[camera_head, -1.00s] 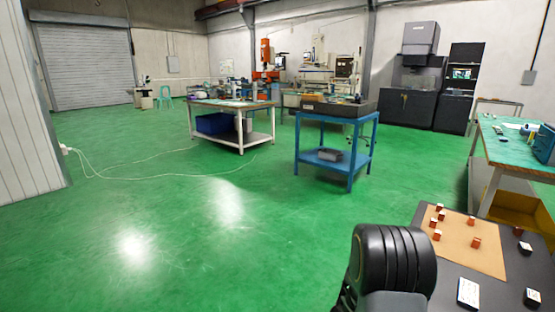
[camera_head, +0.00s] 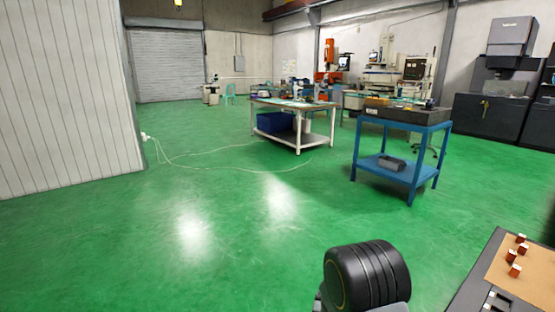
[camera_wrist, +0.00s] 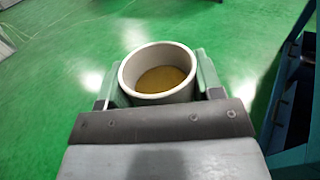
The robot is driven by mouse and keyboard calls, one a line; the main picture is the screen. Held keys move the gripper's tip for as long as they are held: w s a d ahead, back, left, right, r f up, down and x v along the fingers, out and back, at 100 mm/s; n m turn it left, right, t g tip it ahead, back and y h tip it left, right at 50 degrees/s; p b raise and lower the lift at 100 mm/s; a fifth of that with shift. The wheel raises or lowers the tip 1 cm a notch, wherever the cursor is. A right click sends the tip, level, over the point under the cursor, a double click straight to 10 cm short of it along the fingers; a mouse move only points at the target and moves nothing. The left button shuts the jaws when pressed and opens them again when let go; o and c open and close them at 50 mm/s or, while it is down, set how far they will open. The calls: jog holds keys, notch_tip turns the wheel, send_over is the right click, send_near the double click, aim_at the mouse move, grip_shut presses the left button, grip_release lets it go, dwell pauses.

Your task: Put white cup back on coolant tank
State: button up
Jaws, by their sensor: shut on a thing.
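The white cup (camera_wrist: 128,76) is in the wrist view, upright, with a brownish-yellow content or bottom inside. My gripper (camera_wrist: 158,84) is shut on it, one green finger on each side of the cup wall. Green floor lies beyond and below the cup. In the head view only a dark rounded part of my arm shows at the bottom; the gripper and cup are out of that view. I cannot make out the coolant tank for certain in either view.
A blue stand (camera_head: 400,170) with a dark slab on top is right of centre. A workbench (camera_head: 292,104) stands behind it to the left. A dark table (camera_head: 478,268) with a brown board (camera_head: 527,272) and small blocks is at the lower right. Open green floor (camera_head: 150,255) lies at left.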

notch_tip(320, 180, up, 30)
jog(key=p, duration=2.2)
jog(key=shift+p, duration=0.4)
